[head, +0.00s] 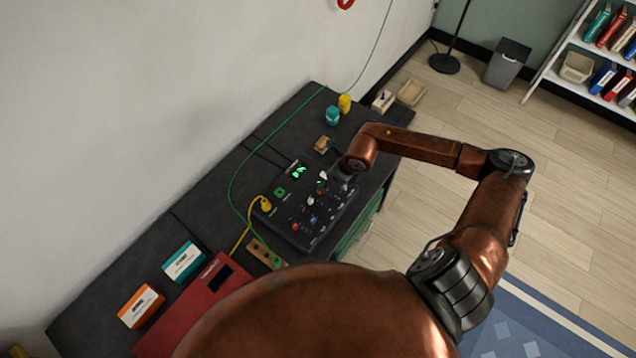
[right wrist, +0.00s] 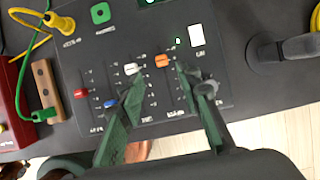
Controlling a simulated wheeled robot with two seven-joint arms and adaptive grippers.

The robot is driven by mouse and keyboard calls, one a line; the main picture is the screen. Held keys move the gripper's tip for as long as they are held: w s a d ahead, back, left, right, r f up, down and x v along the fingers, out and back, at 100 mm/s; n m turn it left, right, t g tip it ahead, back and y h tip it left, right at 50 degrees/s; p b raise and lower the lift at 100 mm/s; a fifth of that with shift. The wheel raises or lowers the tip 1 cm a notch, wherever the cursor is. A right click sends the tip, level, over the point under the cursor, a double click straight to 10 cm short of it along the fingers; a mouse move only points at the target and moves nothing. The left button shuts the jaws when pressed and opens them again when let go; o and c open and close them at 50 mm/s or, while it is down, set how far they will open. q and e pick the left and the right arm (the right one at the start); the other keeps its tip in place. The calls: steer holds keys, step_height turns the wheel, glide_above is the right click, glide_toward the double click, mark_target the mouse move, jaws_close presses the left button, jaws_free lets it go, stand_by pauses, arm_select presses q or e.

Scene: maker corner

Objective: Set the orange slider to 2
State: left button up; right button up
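The black control panel (head: 285,215) lies on the dark workbench and fills much of the right wrist view (right wrist: 60,75). Its orange slider (right wrist: 162,61) has a cap high on its track, right of the white slider (right wrist: 131,68). My right gripper (right wrist: 161,73) is open, with its green-lined fingers on either side of the orange slider's track and the cap between or just beyond the tips. Contact cannot be told. In the head view my right gripper (head: 345,175) is over the panel's right edge and small. My left gripper is not in view.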

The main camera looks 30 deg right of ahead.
steer(key=x, duration=0.7)
steer(key=shift+w+f, duration=0.1)
steer(key=shift+f, duration=0.2)
jaws_close()
stand_by(0.4)
